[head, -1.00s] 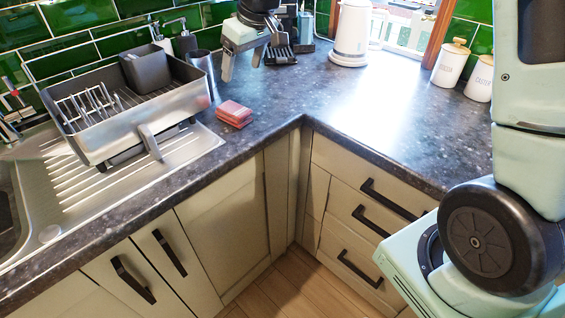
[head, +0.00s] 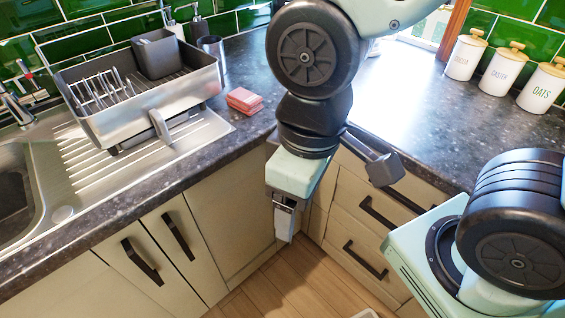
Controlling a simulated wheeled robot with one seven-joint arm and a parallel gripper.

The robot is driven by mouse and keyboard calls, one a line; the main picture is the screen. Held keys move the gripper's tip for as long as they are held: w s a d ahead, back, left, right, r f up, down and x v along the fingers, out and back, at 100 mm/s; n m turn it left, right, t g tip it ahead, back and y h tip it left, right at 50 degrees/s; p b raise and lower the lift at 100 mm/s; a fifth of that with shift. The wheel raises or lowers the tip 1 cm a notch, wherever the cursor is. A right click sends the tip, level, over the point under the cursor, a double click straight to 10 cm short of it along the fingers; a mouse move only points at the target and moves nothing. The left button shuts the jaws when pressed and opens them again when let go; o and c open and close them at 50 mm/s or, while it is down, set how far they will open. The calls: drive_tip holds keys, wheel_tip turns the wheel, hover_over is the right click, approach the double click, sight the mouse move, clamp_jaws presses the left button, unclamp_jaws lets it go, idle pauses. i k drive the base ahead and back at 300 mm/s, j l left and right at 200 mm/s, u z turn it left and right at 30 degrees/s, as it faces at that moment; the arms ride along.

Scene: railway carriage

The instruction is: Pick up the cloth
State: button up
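A folded pinkish-red cloth (head: 244,100) lies on the dark worktop, just right of the dish rack's drainboard. It looks like a small stack of layers. My gripper (head: 284,222) points down in front of the cabinet doors, below the worktop's edge and to the lower right of the cloth, apart from it. I see it from the side, so the gap between its fingers is hidden. I see nothing held in it.
A dish rack (head: 140,95) with a grey cutlery holder stands on the sink drainer (head: 80,165). White canisters (head: 503,68) stand at the back right. A small white thing (head: 366,314) shows at the bottom edge.

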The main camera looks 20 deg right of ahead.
sight(246, 101)
drive_tip(key=i+j+u, duration=0.15)
drive_tip(key=j, duration=0.2)
drive_tip(key=i+j+u, duration=0.15)
drive_tip(key=j, duration=0.2)
drive_tip(key=i+j+u, duration=0.15)
drive_tip(key=i+j, duration=0.1)
drive_tip(key=j, duration=0.05)
